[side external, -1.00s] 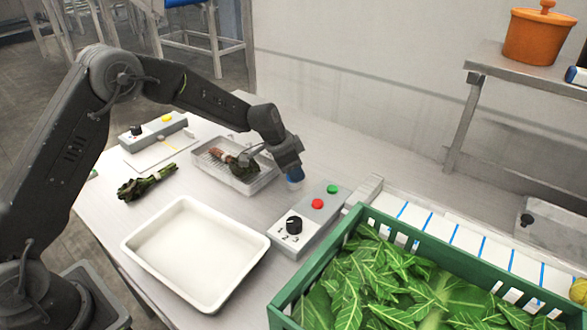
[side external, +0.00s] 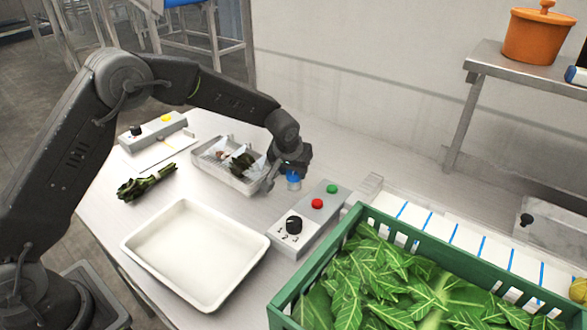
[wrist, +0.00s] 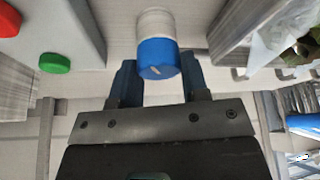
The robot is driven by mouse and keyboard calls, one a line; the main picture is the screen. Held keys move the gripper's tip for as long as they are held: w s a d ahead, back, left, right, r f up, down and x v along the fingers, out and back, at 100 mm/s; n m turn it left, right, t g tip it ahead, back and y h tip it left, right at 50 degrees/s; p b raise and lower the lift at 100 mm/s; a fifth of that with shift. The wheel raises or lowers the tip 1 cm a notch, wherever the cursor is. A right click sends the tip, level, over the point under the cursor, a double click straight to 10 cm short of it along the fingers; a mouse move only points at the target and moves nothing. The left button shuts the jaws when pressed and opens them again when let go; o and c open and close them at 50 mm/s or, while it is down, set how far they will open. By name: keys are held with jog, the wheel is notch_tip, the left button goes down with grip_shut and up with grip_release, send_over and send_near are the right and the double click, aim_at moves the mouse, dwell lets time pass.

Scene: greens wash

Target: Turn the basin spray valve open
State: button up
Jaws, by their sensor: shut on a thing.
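The valve's blue knob (wrist: 158,60) sits on a pale round stem in the wrist view, with a short light mark on its face. My gripper (wrist: 158,80) has one finger on each side of the knob and is shut on it. The fingertips are partly hidden in the side view.
A control box (side external: 312,222) with a black dial, red and green buttons stands front right of the knob. An empty white tray (side external: 140,243) and a greens bunch (side external: 146,183) lie nearer my arm.

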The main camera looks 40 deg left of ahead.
jog(key=shift+n+g+y, duration=0.3)
jog(key=shift+n+y, duration=0.3)
jog(key=shift+n, duration=0.9)
jog(key=o, duration=0.9)
jog(key=v, duration=1.4)
jog(key=s+a+r+m+h, duration=0.1)
jog(key=s+a+r+m, duration=0.1)
jog(key=s+r, duration=0.5)
jog(key=s+a+r+m+h, duration=0.1)
jog(key=s+a+r, duration=0.2)
jog(key=s, duration=0.7)
jog(key=s+f+m, duration=0.1)
jog(key=s, duration=0.4)
jog(key=s+f+m+t, duration=0.1)
jog(key=s, duration=0.4)
jog(key=s+f+m, duration=0.1)
jog(key=s, duration=0.4)
jog(key=shift+a+f+m+t+h, duration=0.1)
jog(key=shift+a+m+t+h, duration=0.2)
jog(key=shift+a+t, duration=0.1)
